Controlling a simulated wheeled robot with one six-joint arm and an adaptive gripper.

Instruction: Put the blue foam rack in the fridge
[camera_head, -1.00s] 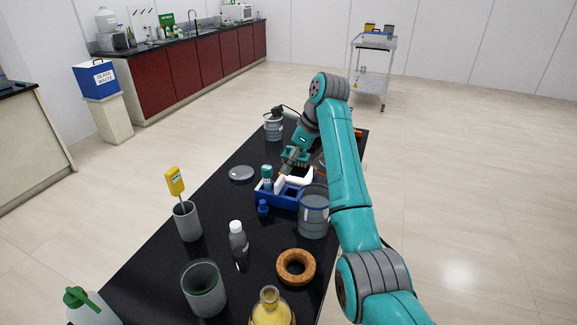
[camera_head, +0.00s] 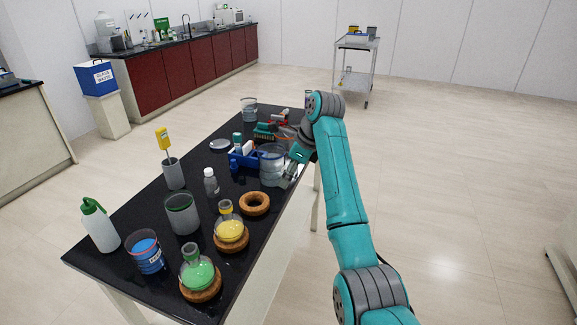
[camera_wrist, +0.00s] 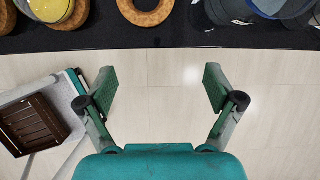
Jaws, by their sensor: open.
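A blue open holder (camera_head: 247,158) with white and teal items in it stands on the black table in the head view. It may be the blue foam rack, but I cannot tell for sure. A clear beaker hides its right end. My gripper (camera_wrist: 160,88) is open and empty in the wrist view, over pale floor just off the table's edge. In the head view my gripper (camera_head: 287,178) is at the table's right edge, beside the clear beaker. No fridge shows in either view.
The black table (camera_head: 130,215) also bears a clear beaker (camera_head: 271,172), a cork ring (camera_head: 254,204), a yellow flask (camera_head: 229,228), a green flask (camera_head: 197,272) and a wash bottle (camera_head: 100,228). A metal cart (camera_head: 355,70) stands at the back.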

